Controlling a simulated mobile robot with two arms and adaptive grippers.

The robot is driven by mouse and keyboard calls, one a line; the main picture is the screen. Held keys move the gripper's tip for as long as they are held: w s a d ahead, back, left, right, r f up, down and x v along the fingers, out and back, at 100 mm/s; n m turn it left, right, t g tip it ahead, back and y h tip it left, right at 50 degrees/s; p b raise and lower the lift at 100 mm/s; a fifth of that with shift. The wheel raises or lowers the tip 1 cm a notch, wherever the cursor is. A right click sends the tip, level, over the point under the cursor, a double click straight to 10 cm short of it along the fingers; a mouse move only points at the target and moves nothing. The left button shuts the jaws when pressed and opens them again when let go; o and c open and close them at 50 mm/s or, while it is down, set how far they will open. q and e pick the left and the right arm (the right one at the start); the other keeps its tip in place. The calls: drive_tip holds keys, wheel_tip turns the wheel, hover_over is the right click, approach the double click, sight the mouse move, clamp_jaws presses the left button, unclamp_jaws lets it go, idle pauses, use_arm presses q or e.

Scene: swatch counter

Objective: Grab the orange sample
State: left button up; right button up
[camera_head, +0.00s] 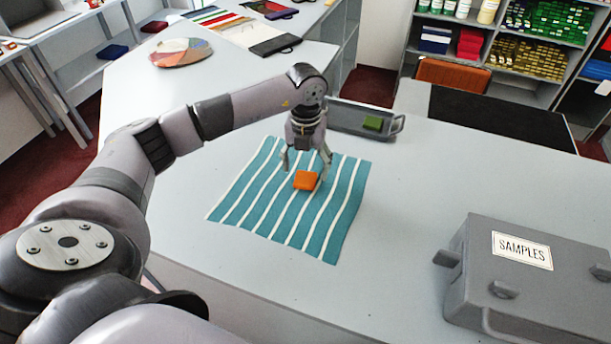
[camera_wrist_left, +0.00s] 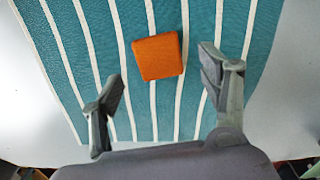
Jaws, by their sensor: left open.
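The orange sample (camera_head: 306,180) is a small flat square lying on the teal and white striped cloth (camera_head: 252,203) on the counter. My left gripper (camera_head: 307,170) is above the cloth, pointing down over the sample, with its fingers spread and nothing between them. In the left wrist view the sample (camera_wrist_left: 157,56) lies beyond the fingertips of the gripper (camera_wrist_left: 163,80), between the lines of the two fingers and nearer the right one. It does not appear to be held. My right gripper is not in view.
A grey tray (camera_head: 345,118) with a green sample (camera_head: 373,123) stands behind the cloth. A grey case labelled SAMPLES (camera_head: 535,285) stands at the right. A black mat (camera_head: 500,117) lies at the back right. The counter between cloth and case is clear.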

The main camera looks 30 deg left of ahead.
sight(306, 178)
use_arm(q)
drive_tip(key=shift+w+a+f+p, duration=0.15)
drive_tip(key=shift+f+p, duration=0.35)
drive_tip(key=shift+f, duration=1.25)
drive_tip(key=c, duration=0.9)
